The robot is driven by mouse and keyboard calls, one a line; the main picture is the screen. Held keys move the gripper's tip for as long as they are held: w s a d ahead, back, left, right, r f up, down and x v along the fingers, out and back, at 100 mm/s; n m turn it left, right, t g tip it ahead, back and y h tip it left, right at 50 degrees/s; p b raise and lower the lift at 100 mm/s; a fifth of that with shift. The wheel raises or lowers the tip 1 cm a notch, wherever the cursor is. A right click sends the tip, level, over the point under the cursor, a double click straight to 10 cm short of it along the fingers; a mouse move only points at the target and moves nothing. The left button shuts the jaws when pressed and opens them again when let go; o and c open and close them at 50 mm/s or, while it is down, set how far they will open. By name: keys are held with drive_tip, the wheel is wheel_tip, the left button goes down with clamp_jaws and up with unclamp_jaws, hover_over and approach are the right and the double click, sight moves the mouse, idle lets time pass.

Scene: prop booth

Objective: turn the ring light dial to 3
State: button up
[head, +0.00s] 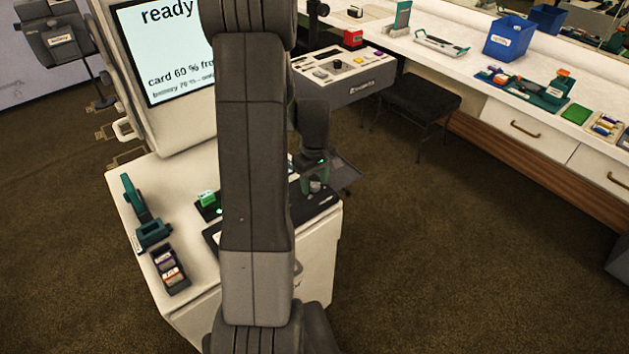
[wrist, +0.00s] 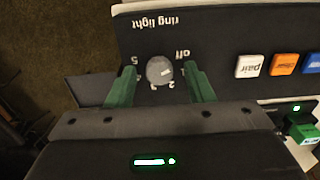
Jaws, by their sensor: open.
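The ring light dial (wrist: 159,71) is a round grey knob on a dark panel in the wrist view. The panel's "ring light" lettering appears upside down, with "off" at the dial's right and "5" at its left. Smaller figures lie along its lower edge, partly hard to read. A pale mark shows on the knob, but I cannot tell which figure it points at. My gripper (wrist: 161,88) is open, its green fingers on either side of the dial with gaps showing. In the head view my gripper (head: 315,184) is over the console's right end.
White "pair" (wrist: 250,66), orange (wrist: 285,65) and blue buttons sit right of the dial. A green block (wrist: 302,127) is at lower right. The console (head: 185,285) also bears a teal stapler-like tool (head: 150,232) and a dark tray (head: 184,284). My arm hides its middle.

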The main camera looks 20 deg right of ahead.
drive_tip(key=shift+f, duration=0.15)
drive_tip(key=c, duration=1)
